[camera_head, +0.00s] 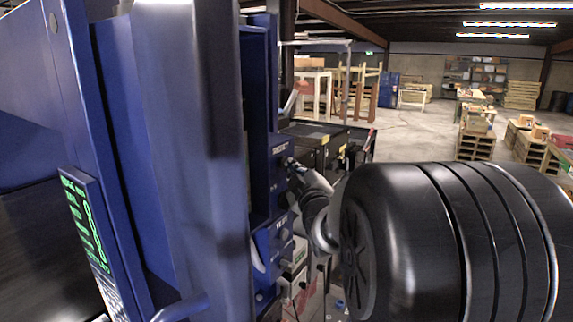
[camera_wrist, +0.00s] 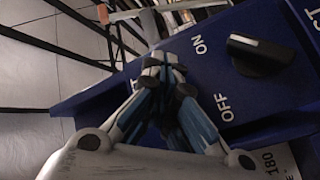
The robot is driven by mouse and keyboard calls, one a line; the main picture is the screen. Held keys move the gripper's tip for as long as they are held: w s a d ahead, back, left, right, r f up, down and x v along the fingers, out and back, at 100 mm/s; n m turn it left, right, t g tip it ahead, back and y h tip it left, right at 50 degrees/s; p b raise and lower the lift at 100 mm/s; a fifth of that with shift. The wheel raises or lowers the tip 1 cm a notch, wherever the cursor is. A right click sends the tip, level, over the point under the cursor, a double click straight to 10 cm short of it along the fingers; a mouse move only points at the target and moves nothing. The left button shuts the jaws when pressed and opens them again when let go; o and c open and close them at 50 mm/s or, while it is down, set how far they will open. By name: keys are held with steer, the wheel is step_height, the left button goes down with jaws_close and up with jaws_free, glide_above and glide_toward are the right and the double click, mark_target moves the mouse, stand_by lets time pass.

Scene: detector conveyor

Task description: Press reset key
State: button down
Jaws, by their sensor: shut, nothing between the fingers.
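The blue control panel (camera_wrist: 205,62) fills much of the wrist view. It carries a black rotary knob (camera_wrist: 260,52) with the white words ON and OFF beside it. My gripper (camera_wrist: 165,70) is shut and empty, its fingertips together in front of the panel, left of the knob. Whether the tips touch the panel I cannot tell. No key marked reset can be made out; the fingers cover part of the panel. In the head view the blue panel boxes (camera_head: 281,170) show edge-on, with labels too small to read surely. There the fingertips are not clearly visible.
The tall blue machine (camera_head: 110,120) with a green-lettered display (camera_head: 85,225) stands at left in the head view. A dark cabinet (camera_head: 325,138) is behind the panel. Pallets (camera_head: 475,145) and boxes stand farther back, with open floor (camera_head: 410,135) between.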

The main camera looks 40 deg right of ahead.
steer(key=shift+s+d+b, duration=0.35)
steer(key=shift+s+b, duration=0.05)
steer(key=shift+s, duration=0.45)
steer(key=shift+s+d+b, duration=0.1)
steer(key=shift+s+d, duration=0.2)
steer(key=shift+s, duration=0.45)
steer(key=shift+s+d+b, duration=0.15)
steer(key=shift+s+d, duration=0.2)
steer(key=shift+s, duration=0.45)
steer(key=shift+s+d+b, duration=0.1)
steer(key=shift+s+d, duration=0.2)
steer(key=shift+s, duration=0.45)
